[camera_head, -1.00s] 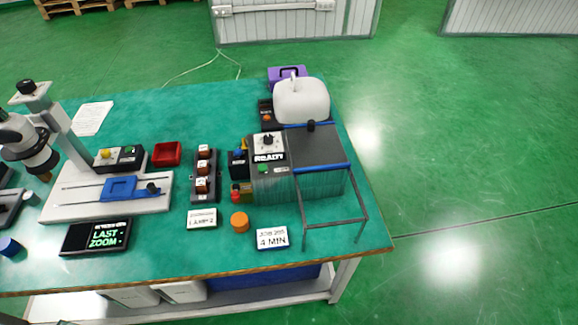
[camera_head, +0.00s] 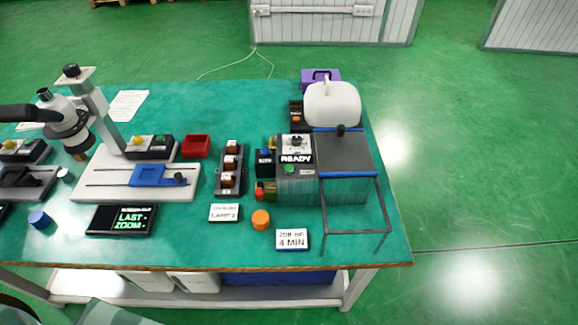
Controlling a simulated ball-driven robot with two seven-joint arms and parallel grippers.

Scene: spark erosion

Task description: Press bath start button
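The bath (camera_head: 297,188) is a grey ribbed box at the right part of the table. Its panel shows a "READY" display (camera_head: 296,158), a dark knob (camera_head: 295,141) above it and a green button (camera_head: 289,169) below it. A small label beside the green button is too small to read. A dark lid (camera_head: 343,153) with blue edges and a black knob covers the right side of the bath. Neither of my grippers shows in the head view, and nothing touches the panel.
A wire frame (camera_head: 355,233) juts out in front of the bath. A white canister (camera_head: 332,105) stands behind it. An orange cap (camera_head: 261,220), a "4 MIN" card (camera_head: 292,240) and a switch block (camera_head: 229,168) lie nearby. A microscope (camera_head: 70,125) stands at left.

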